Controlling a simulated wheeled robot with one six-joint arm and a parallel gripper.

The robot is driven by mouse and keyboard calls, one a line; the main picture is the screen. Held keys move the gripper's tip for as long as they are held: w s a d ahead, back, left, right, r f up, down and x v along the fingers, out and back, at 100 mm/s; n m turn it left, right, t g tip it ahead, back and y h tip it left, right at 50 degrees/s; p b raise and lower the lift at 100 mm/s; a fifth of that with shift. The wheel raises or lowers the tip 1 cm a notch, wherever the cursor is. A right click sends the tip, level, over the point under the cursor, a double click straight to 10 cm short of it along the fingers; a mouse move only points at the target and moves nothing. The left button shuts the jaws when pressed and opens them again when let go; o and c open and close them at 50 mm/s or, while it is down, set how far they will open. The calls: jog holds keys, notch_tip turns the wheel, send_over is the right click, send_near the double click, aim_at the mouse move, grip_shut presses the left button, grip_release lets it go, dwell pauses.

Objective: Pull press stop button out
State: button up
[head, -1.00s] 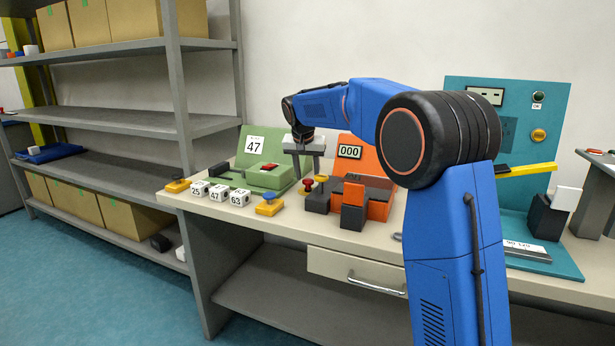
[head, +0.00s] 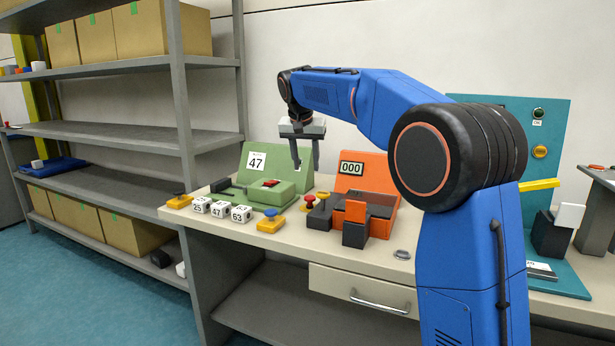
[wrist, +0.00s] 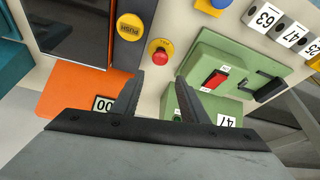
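The press stop button is a red mushroom knob (head: 309,199) on a small yellow base, on the bench left of the orange press (head: 352,192). In the wrist view the red knob (wrist: 159,58) sits just beyond the gap between my fingertips, with bare space around it. My gripper (head: 306,168) is open and empty, pointing down above and behind the knob in the head view. In the wrist view the two fingers of my gripper (wrist: 158,81) stand apart, not touching the knob.
A yellow PUSH button (wrist: 130,27) is close beside the knob. The green machine (head: 270,188) stands to the left, with a blue button (head: 270,214) and numbered white cubes (head: 219,209) in front. A teal panel (head: 520,130) stands at right.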

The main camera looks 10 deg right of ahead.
jog(key=v, duration=0.5)
dwell(0.4)
jog(key=s+d+f+n+y, duration=0.1)
jog(key=s+d+f, duration=0.25)
jog(key=s, duration=0.95)
jog(key=s+d+f+n, duration=0.25)
jog(key=s+d, duration=0.25)
jog(key=s, duration=0.7)
jog(key=s+d+f+n+y, duration=0.1)
jog(key=s+d+f, duration=0.1)
jog(key=s+f, duration=1.9)
jog(key=s, duration=0.3)
jog(key=shift+s+f+t, duration=0.2)
jog(key=shift+t, duration=0.1)
jog(key=shift+n, duration=0.25)
